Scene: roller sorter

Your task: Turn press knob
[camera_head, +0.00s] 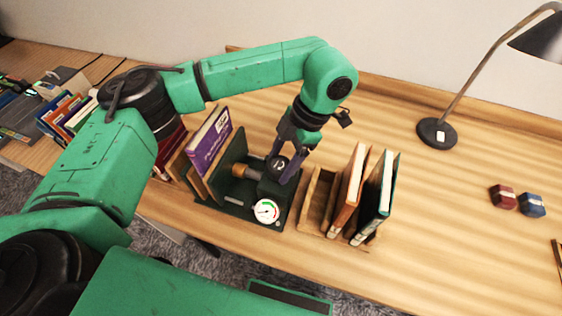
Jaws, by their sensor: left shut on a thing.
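The press (233,165) is a dark green device on the desk with a base, an upright plate and a brass-coloured part. A round dial gauge (266,211) with a white face, a red needle and a green band sits at its front. The press knob (279,164) is black with a white mark on top. My left gripper (284,166) reaches down from above with its fingers on both sides of the knob, shut on it. The fingers hide part of the knob's rim. My right gripper is not in view.
A purple book (209,141) stands at the press's left. A wooden rack (318,199) at its right holds an orange-brown book (349,190) and a green book (377,200). A lamp (437,132), a red block (502,197) and a blue block (532,206) stand farther right. The right desk is mostly clear.

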